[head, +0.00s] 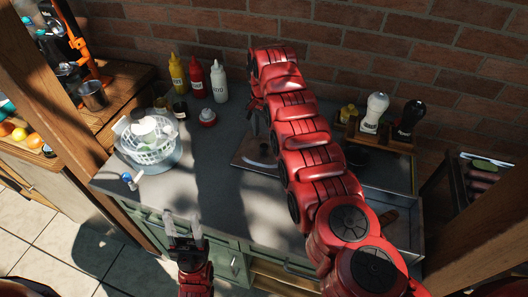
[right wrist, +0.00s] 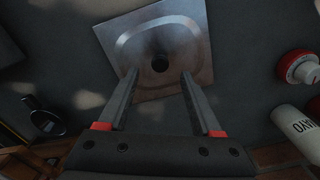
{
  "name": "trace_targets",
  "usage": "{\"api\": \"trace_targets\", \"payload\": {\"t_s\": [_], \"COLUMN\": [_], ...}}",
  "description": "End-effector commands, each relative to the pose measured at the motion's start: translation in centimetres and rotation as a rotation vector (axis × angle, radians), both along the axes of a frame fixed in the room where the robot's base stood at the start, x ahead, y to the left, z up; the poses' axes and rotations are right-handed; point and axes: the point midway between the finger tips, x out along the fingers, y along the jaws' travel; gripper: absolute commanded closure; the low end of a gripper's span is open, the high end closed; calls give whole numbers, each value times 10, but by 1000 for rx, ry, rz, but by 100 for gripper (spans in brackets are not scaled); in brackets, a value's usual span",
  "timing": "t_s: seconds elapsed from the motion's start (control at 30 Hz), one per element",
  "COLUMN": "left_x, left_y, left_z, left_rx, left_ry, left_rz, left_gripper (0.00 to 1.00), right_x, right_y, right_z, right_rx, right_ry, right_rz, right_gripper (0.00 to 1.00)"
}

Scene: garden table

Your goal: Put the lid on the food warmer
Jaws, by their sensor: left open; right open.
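A square metal lid (head: 246,152) with a raised centre lies on the grey counter, partly hidden behind my right arm in the head view. In the right wrist view the lid (right wrist: 190,25) has a dark round knob (right wrist: 160,63) in its middle. My right gripper (right wrist: 159,75) is open above the lid. Its fingers appear on either side of the knob, apart from it. The metal food warmer (head: 397,181) appears at the right of the counter, partly hidden by my right arm. My left gripper (head: 184,226) is open and empty at the counter's front edge.
Sauce bottles (head: 197,78) and a red-white jar (head: 208,117) stand at the back. A wooden rack (head: 390,137) with shakers is at the back right. The counter's front middle is clear.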

Motion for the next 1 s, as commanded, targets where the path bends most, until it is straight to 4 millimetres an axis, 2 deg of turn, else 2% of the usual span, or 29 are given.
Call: {"api": "trace_targets", "payload": {"t_s": [0.1, 0.23, 0.53, 0.9, 1.0], "left_x": [0, 0, 0, 0, 0], "left_y": [0, 0, 0, 0, 0], "left_z": [19, 15, 15, 15, 15], "left_rx": [0, 0, 0, 0, 0], "left_ry": [0, 0, 0, 0, 0], "left_rz": [0, 0, 0, 0, 0], "left_gripper": [50, 50, 50, 50, 50], "right_x": [-4, -3, -1, -1, -1], "right_y": [-1, 0, 1, 1, 1], "right_z": [-15, -36, -42, -42, -42], "right_rx": [-4, -2, 1, 0, 0], "right_ry": [10, 10, 1, 1, 1], "right_rz": [1, 1, 1, 1, 1], "right_gripper": [34, 34, 36, 100, 100]}}
